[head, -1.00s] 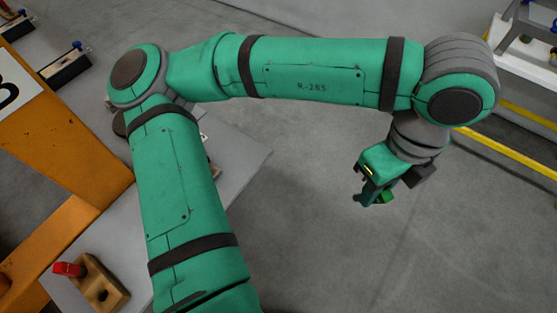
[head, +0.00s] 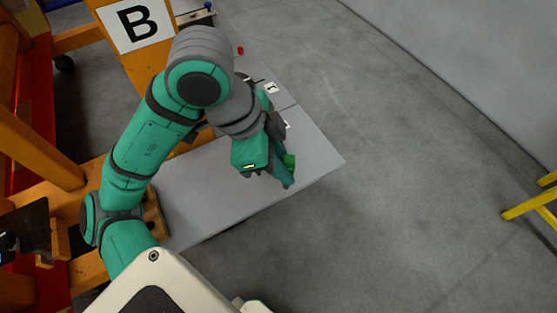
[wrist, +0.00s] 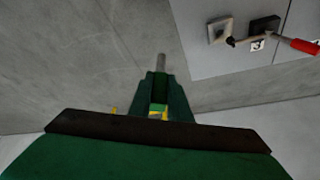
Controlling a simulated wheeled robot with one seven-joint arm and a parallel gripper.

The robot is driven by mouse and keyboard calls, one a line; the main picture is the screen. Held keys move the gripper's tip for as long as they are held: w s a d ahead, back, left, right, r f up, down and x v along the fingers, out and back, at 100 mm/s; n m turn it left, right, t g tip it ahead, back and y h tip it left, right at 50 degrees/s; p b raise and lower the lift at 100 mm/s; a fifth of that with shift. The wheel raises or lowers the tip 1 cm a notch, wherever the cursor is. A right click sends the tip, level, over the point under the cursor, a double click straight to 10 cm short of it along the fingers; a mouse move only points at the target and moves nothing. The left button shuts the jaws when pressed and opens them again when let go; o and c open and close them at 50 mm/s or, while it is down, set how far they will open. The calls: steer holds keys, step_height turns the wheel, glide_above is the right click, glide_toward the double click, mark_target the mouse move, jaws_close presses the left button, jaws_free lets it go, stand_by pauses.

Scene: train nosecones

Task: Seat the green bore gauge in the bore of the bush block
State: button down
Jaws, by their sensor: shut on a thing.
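My gripper (head: 280,172) is shut on the green bore gauge (head: 290,160), which shows as a small bright green piece beside the fingers. In the wrist view my gripper (wrist: 160,88) points away from the camera, and the grey pin of the gauge (wrist: 161,64) sticks out beyond the fingertips. A pale square block with a dark opening (wrist: 220,29), which looks like the bush block, sits on the grey table at upper right, well apart from the pin. In the head view I cannot make this block out; my arm covers part of the table.
The grey table (head: 318,155) has bare room at its near right corner. A black block (wrist: 264,25) with a numbered label and a red-handled tool (wrist: 300,44) lie beside the pale block. An orange frame with a B sign (head: 138,22) stands behind my arm. A yellow stand (head: 530,208) is far right.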

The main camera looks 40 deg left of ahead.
steer(key=shift+n+t, duration=0.3)
steer(key=shift+n, duration=0.3)
steer(key=shift+w+a+f, duration=1.65)
steer(key=shift+a+f, duration=0.1)
steer(key=shift+f, duration=0.45)
steer(key=shift+w+a+f, duration=1.6)
steer(key=shift+a+f, duration=0.15)
steer(key=shift+f, duration=0.45)
steer(key=shift+w+a+f, duration=1.65)
steer(key=shift+a+f, duration=0.1)
steer(key=shift+f, duration=0.45)
steer(key=shift+f, duration=0.1)
steer(key=c, duration=2.1)
jaws_free()
steer(key=o, duration=0.5)
steer(key=shift+c, duration=0.2)
